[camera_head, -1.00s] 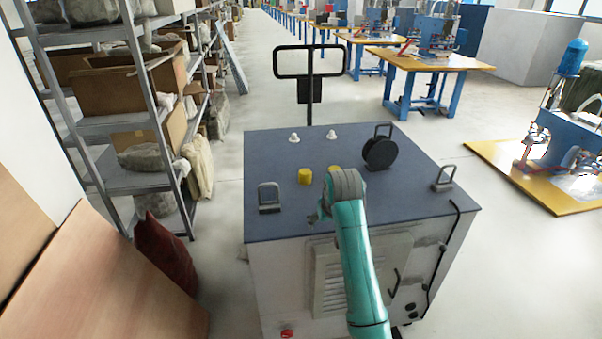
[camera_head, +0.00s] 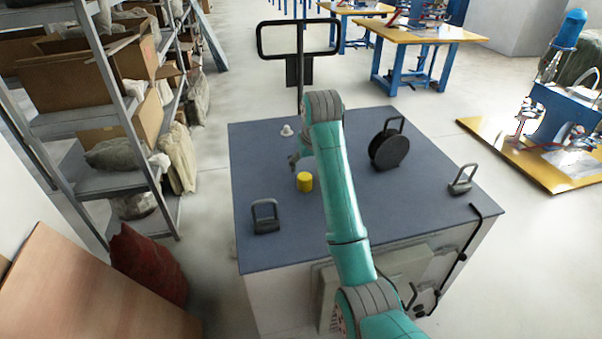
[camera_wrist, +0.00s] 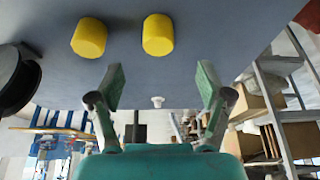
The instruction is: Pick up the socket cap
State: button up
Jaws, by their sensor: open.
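I cannot tell for certain which piece is the socket cap. A small white stepped piece (camera_head: 286,130) stands upright on the blue-grey cart top (camera_head: 260,165); one such piece also shows beyond and between my fingers in the wrist view (camera_wrist: 157,101). A yellow cylinder (camera_head: 305,181) stands nearer the cart's front. The wrist view shows two yellow cylinders, one at the left (camera_wrist: 89,37) and one near the middle (camera_wrist: 157,34). My gripper (camera_head: 297,158) is open and empty, between the white piece and the yellow cylinder in the head view.
A black reel (camera_head: 390,150) stands on the cart to the right of my arm. Grey lifting handles stand at the front left (camera_head: 265,216) and right (camera_head: 462,179). A black push handle (camera_head: 299,40) rises behind the cart. Shelves (camera_head: 110,120) stand at the left.

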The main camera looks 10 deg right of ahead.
aim_at(305, 177)
jog(key=x, duration=1)
jog(key=shift+w+d+f, duration=0.1)
jog(key=shift+w+f, duration=0.15)
jog(key=c, duration=1.1)
